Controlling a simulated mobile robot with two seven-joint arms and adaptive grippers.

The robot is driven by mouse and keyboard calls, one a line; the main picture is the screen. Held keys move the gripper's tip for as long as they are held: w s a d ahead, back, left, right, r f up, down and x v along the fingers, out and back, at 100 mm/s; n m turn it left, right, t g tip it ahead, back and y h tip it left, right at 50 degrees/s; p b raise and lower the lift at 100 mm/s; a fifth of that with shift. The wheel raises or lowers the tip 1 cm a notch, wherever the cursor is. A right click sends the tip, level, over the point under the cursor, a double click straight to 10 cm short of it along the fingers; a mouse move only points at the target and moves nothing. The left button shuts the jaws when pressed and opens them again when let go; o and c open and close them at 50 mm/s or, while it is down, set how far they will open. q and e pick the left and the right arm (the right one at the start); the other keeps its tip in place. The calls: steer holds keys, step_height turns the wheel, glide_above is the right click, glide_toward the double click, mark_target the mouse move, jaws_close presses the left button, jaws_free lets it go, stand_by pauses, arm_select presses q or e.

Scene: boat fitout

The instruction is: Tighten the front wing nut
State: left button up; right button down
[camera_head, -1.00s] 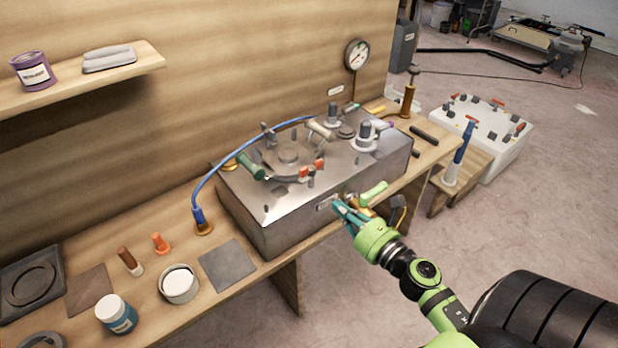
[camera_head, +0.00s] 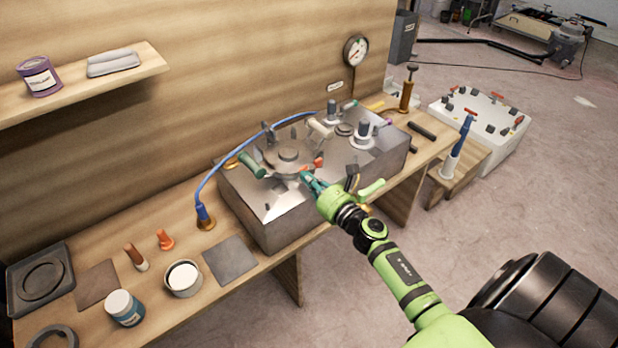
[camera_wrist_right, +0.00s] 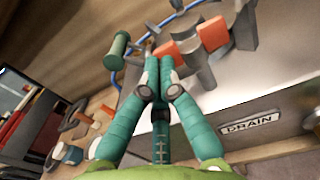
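The front wing nut (camera_head: 319,161) has orange-red wings and sits at the front edge of the round grey lid on the metal tank (camera_head: 270,210). In the right wrist view, the wing nut (camera_wrist_right: 213,34) shows two orange wing tips around a grey middle, just beyond my fingertips. My right gripper (camera_head: 306,177) is above the front part of the tank top, close to the wing nut. In the wrist view its teal fingertips (camera_wrist_right: 160,72) are together with nothing visible between them. Contact with the nut cannot be told. My left gripper is not in view.
A green-handled part (camera_head: 250,165) stands left of the lid, and a blue hose (camera_head: 222,168) arches behind it. Grey-capped fittings (camera_head: 362,134) stand on the tank's right. A cup (camera_head: 183,278) and jar (camera_head: 124,307) stand on the bench at left.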

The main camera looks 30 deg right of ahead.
steer(key=shift+w+a+b, duration=0.2)
steer(key=shift+a+b, duration=0.05)
steer(key=shift+b, duration=0.15)
stand_by(0.7)
